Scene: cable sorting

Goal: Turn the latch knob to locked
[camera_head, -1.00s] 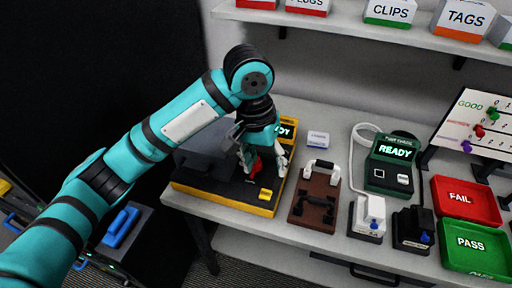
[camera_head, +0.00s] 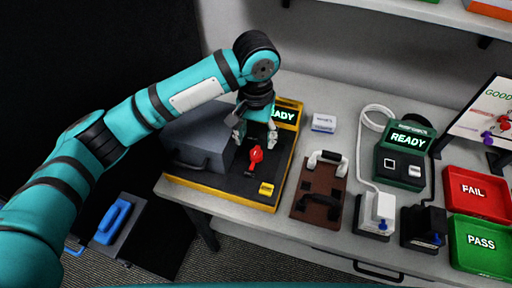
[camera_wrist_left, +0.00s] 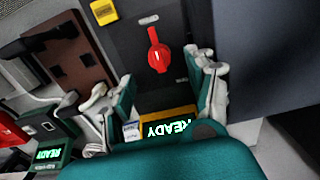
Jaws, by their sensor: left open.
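The red latch knob (camera_head: 256,156) sits on the dark top of a yellow-edged station (camera_head: 225,193). It also shows in the left wrist view (camera_wrist_left: 158,54), its long axis nearly upright in that picture, with small labels at two sides too small to read. My left gripper (camera_head: 255,136) is open, with its fingers apart just behind the knob in the head view. In the left wrist view the open fingers (camera_wrist_left: 152,88) stand either side of and below the knob, not touching it. My right gripper is not in view.
A grey box (camera_head: 200,143) with a handle stands left of the knob. A READY display (camera_head: 285,114) is behind, and a yellow block (camera_head: 266,190) in front. A brown board (camera_head: 318,190) with handles lies to the right, beside white and black connector blocks.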

